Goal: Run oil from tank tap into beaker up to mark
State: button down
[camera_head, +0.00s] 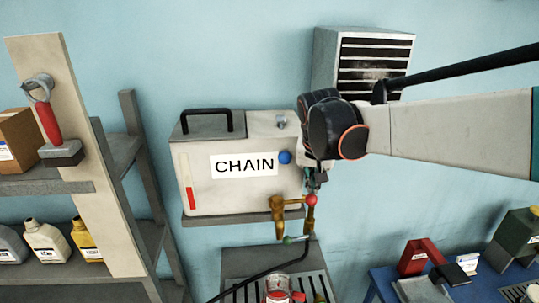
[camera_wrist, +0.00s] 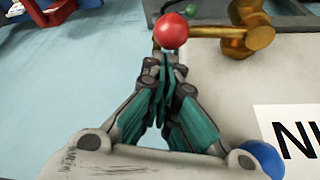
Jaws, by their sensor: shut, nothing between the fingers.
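The pale tank (camera_head: 240,190) labelled CHAIN sits on a wall shelf. Its brass tap (camera_head: 277,206) has a lever ending in a red ball (camera_head: 311,199). In the wrist view the tap (camera_wrist: 252,30) is at the upper right and the red ball (camera_wrist: 171,31) is just beyond my fingertips. My gripper (camera_head: 316,186) is shut and empty beside the tank's right end; its closed fingers (camera_wrist: 162,68) point at the ball. I cannot tell whether they touch it. A vessel with red on it (camera_head: 277,290), perhaps the beaker, stands below the tap, cut off by the frame; its level is unclear.
A green knob (camera_head: 288,240) and a dark cable-like line (camera_head: 262,278) lie below the tap above a slatted grey stand (camera_head: 240,262). A blue knob (camera_head: 284,157) is on the tank. Shelves with bottles (camera_head: 45,240) are left; a blue bench (camera_head: 382,285) with containers is right.

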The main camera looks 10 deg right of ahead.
jog(key=shift+s+m, duration=0.3)
jog(key=shift+s, duration=0.15)
